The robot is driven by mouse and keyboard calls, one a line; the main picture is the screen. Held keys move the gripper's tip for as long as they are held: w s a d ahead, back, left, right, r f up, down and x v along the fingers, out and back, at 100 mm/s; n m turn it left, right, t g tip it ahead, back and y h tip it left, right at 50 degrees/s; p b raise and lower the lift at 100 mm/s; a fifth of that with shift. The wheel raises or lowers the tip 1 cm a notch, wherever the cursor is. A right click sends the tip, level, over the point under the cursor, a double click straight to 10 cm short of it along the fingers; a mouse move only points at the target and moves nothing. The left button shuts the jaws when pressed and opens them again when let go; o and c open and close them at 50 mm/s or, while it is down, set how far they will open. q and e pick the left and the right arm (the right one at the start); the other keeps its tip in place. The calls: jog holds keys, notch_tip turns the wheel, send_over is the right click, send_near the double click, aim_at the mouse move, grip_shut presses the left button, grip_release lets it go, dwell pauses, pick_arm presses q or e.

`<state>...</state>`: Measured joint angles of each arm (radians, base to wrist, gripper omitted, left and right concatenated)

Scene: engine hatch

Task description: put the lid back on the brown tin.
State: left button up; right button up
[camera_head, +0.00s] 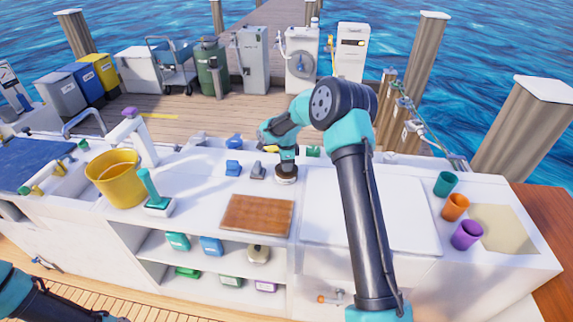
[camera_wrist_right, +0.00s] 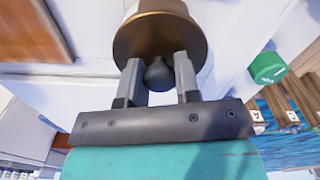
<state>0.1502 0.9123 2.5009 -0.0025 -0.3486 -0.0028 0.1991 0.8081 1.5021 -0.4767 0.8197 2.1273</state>
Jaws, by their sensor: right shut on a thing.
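My right gripper (camera_head: 286,168) points down at the worktop behind the wooden board. In the right wrist view its two grey fingers (camera_wrist_right: 159,66) are shut on the dark round knob (camera_wrist_right: 158,77) of the brown lid (camera_wrist_right: 150,38). A lighter tan-brown band (camera_wrist_right: 162,7) shows beyond the lid's edge, in line with it. In the head view the small brown round thing (camera_head: 286,180) under the gripper is low at the worktop. I cannot tell whether the lid sits fully on the tin or just above it. My left gripper is out of view.
A wooden board (camera_head: 257,215) lies in front of the right gripper. Blue (camera_head: 233,169) and grey (camera_head: 258,172) blocks stand just left of it. A yellow bucket (camera_head: 117,180) is further left. Green (camera_head: 445,184), orange (camera_head: 455,207) and purple (camera_head: 467,235) cups stand at right.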

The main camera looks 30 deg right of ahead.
dwell(0.4)
jog(key=o, duration=1.4)
jog(key=shift+o, duration=0.2)
jog(key=shift+r, duration=3.5)
jog(key=shift+c, duration=0.3)
grip_shut()
jog(key=shift+f, duration=2.25)
